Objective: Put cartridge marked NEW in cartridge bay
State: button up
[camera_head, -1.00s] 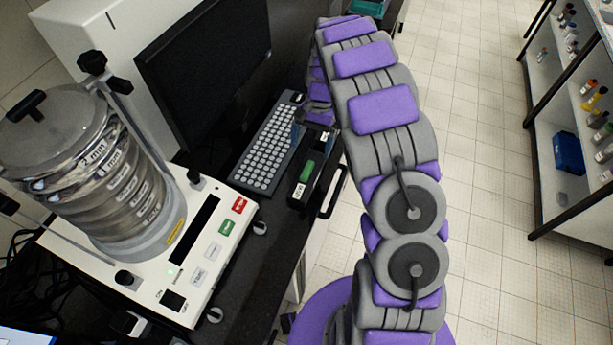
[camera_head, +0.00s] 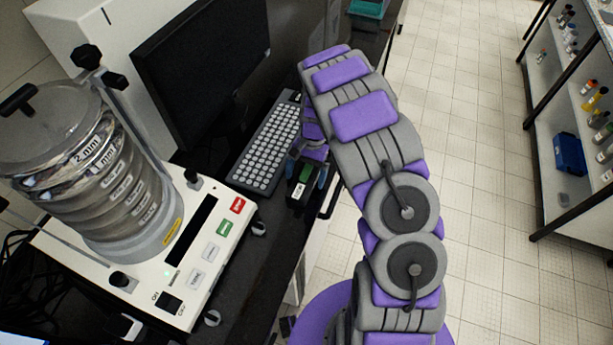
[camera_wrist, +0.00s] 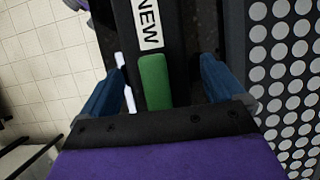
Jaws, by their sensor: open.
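The cartridge marked NEW (camera_wrist: 150,25) is black with a white label and a green block, lying at the bench edge. It also shows in the head view (camera_head: 298,190), partly hidden by my gripper. My gripper (camera_wrist: 160,68) is open, with one blue finger on each side of the cartridge's green part. Gaps show between the fingers and the green part. In the head view, my gripper (camera_head: 308,165) is over the cartridge, beside the keyboard. I cannot make out the cartridge bay for certain; the shaker's panel has a long dark slot or window (camera_head: 191,230).
The keyboard (camera_head: 262,150) lies close beside my gripper, with a monitor (camera_head: 205,70) behind it. The sieve shaker (camera_head: 110,190) stands at the left, with a stack of sieves. A shelf (camera_head: 545,130) with bottles is across the open tiled floor at the right.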

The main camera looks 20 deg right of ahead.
jog(key=c, duration=1.5)
jog(key=shift+r, duration=0.15)
